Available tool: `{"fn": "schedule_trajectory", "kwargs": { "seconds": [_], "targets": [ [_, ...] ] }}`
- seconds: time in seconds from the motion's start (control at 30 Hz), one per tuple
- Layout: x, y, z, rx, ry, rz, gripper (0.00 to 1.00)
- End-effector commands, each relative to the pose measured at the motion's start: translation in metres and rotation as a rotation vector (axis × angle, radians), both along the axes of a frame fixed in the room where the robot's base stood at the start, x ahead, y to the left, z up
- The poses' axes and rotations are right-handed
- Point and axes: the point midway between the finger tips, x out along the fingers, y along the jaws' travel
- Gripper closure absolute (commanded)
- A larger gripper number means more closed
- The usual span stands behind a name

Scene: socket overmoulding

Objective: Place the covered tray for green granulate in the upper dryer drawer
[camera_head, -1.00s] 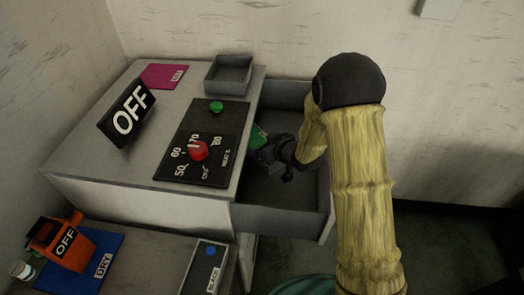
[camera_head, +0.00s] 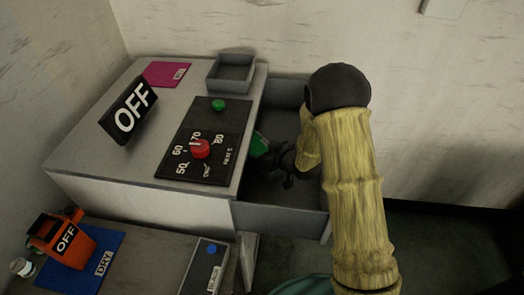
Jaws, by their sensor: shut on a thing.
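The upper dryer drawer (camera_head: 280,219) is pulled out to the right of the dryer cabinet (camera_head: 80,183). My gripper (camera_head: 272,161) is down inside the drawer, close to the cabinet's side. It is shut on the covered tray, of which only a green part (camera_head: 259,144) shows. The rest of the tray is hidden by my gripper and the cabinet's top edge. I cannot tell whether the tray touches the drawer floor.
On the cabinet top are an open grey tray (camera_head: 231,73), a black OFF sign (camera_head: 128,108), a magenta card (camera_head: 166,74) and a control panel with a red knob (camera_head: 200,149) and green button (camera_head: 218,105). An orange OFF container (camera_head: 72,235) stands on a blue DRY mat (camera_head: 92,272) at lower left.

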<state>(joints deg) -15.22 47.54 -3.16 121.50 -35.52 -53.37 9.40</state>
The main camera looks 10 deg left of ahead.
Motion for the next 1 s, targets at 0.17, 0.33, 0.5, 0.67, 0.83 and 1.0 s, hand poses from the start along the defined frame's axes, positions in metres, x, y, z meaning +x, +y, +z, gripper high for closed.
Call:
{"fn": "schedule_trajectory", "kwargs": {
  "seconds": [0.17,0.33,0.5,0.67,0.83,1.0],
  "targets": [
    [0.000,0.001,-0.004,0.002,-0.002,0.001,0.62],
    [-0.001,0.004,-0.004,0.000,0.000,0.006,0.11],
    [-0.002,0.005,-0.004,0.000,0.000,0.008,0.01],
    [-0.002,0.005,-0.004,0.000,0.000,0.009,0.01],
    [-0.002,0.005,0.004,0.000,0.000,0.008,0.01],
    [-0.010,-0.006,0.015,0.000,-0.001,0.004,0.01]
  ]
}}
